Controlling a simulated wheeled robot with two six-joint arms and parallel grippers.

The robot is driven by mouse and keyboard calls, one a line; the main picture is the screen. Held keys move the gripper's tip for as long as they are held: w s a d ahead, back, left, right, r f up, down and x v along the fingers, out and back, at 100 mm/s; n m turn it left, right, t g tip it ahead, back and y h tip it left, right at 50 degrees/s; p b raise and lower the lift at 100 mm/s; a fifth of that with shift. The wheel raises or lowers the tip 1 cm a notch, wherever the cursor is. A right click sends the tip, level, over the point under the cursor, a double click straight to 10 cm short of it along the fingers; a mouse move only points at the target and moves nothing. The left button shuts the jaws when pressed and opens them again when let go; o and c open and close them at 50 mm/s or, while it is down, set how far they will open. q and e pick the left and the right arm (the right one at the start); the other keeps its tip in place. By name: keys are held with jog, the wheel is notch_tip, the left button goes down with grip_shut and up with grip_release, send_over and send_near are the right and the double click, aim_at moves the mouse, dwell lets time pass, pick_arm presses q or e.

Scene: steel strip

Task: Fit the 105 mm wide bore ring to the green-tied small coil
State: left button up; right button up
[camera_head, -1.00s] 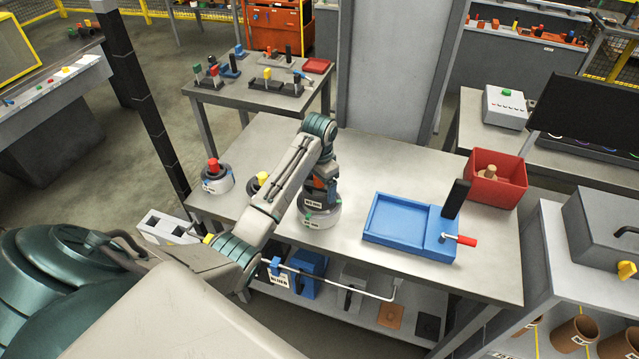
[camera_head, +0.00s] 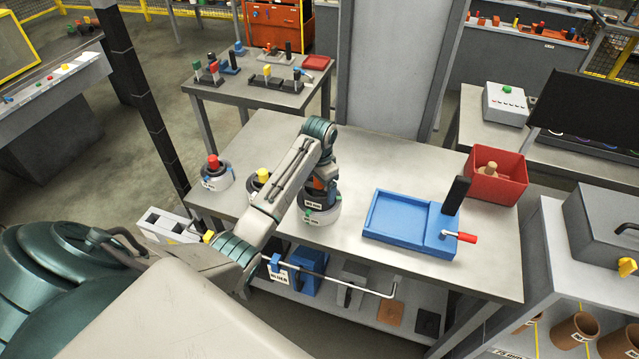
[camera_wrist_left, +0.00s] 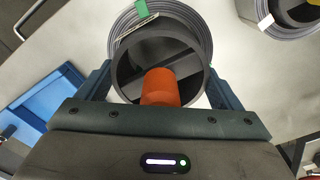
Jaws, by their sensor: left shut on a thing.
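The green-tied small coil (camera_head: 327,214) stands on the grey table. Its green tie and wound grey side show at the top of the left wrist view (camera_wrist_left: 190,20). My left gripper (camera_head: 318,192), pointing down over the coil, is shut on the dark bore ring (camera_wrist_left: 125,75), with one finger on each side of it. The ring's orange knob (camera_wrist_left: 160,88) stands up toward my palm. A white label (camera_head: 312,204) is on the ring's side. The ring appears over the coil, roughly lined up; whether they touch, I cannot tell. My right gripper is not in view.
Left on the table are a coil with a red knob (camera_head: 213,163) and a yellow knob (camera_head: 263,174), partly behind my arm. A blue tray (camera_head: 395,238) with a red-handled lever and a red bin (camera_head: 497,182) stand right. The table between is clear.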

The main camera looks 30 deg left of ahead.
pick_arm(q)
jog(key=shift+f, duration=1.4)
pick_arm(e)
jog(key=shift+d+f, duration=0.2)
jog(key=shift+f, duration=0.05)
pick_arm(q)
jog(key=o, duration=0.9)
jog(key=shift+c, duration=0.2)
jog(key=shift+r, duration=0.1)
